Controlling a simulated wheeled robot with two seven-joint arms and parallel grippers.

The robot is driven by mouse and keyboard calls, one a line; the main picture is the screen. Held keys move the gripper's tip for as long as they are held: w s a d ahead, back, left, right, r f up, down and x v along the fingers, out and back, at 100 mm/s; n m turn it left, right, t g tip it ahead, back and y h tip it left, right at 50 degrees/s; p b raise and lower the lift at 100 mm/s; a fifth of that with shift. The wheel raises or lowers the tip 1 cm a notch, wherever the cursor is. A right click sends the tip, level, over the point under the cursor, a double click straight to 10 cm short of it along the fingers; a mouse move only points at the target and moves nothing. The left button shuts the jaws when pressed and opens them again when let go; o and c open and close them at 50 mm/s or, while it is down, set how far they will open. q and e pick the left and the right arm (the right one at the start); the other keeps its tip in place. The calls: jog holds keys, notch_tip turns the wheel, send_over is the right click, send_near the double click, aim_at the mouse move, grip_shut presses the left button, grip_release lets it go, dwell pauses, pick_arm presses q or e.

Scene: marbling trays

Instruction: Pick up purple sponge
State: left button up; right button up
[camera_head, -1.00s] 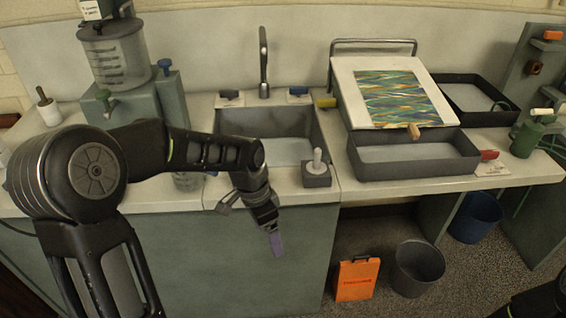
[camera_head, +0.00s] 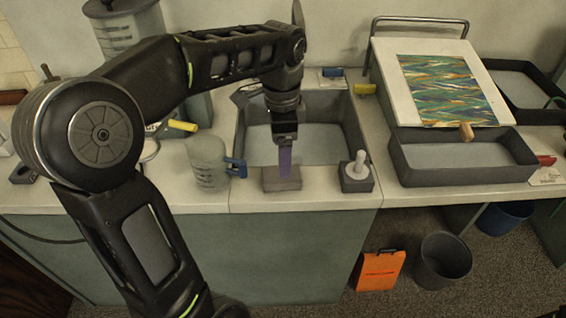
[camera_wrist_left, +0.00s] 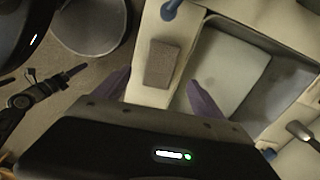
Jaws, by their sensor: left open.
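The only sponge-like block (camera_head: 282,179) lies on the counter's front strip, before the sink. It looks dull grey-mauve in the head view and grey-brown in the left wrist view (camera_wrist_left: 162,64). My left gripper (camera_head: 285,160), with purple fingers, points down at it from above. In the left wrist view, the open fingers (camera_wrist_left: 158,94) are spread to either side of the block, with nothing between the tips. I cannot tell how far above the block they are. The finger nearer the head camera overlaps the block's back edge. My right gripper is not in view.
A grey holder with a white peg (camera_head: 357,176) stands close right of the block. A grey tray (camera_head: 463,160) is farther right.

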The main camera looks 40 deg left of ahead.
aim_at(271, 182)
pick_arm(q)
jog(key=shift+w+a, duration=0.1)
jog(key=shift+s+r, duration=0.15)
jog(key=shift+s, duration=0.05)
jog(key=shift+f, duration=1.4)
jog(key=shift+f+p, duration=0.3)
jog(key=shift+f, duration=2.3)
jog(key=shift+c, duration=0.2)
jog(key=c, duration=0.9)
